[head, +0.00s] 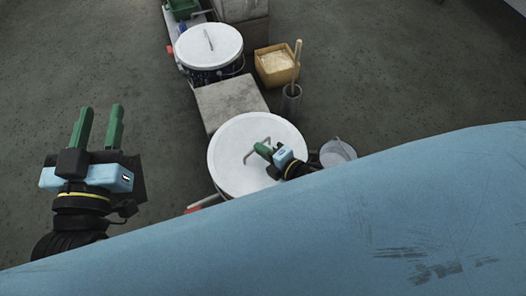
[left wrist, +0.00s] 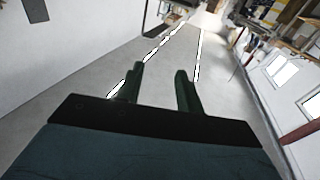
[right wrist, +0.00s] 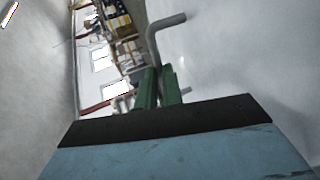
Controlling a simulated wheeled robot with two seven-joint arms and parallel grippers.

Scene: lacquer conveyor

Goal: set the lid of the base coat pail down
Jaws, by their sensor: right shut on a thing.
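A round white lid (head: 232,168) with a bent grey bar handle shows near the middle of the head view. My right gripper (head: 262,149) is at this lid's handle, shut on it. In the right wrist view the grey handle (right wrist: 155,45) rises beside the green fingers (right wrist: 158,88), with the white lid surface (right wrist: 235,50) behind. Whether the lid rests on a pail or is held above one is hidden. A second dark pail (head: 215,74) with a white lid (head: 208,45) stands further back. My left gripper (head: 98,128) is open and empty over the floor at left.
A grey block (head: 228,98) sits between the two lids. A yellow box (head: 276,66) with pale contents and a grey cylinder (head: 291,103) holding a wooden-handled tool stand to the right. The floor at left is clear.

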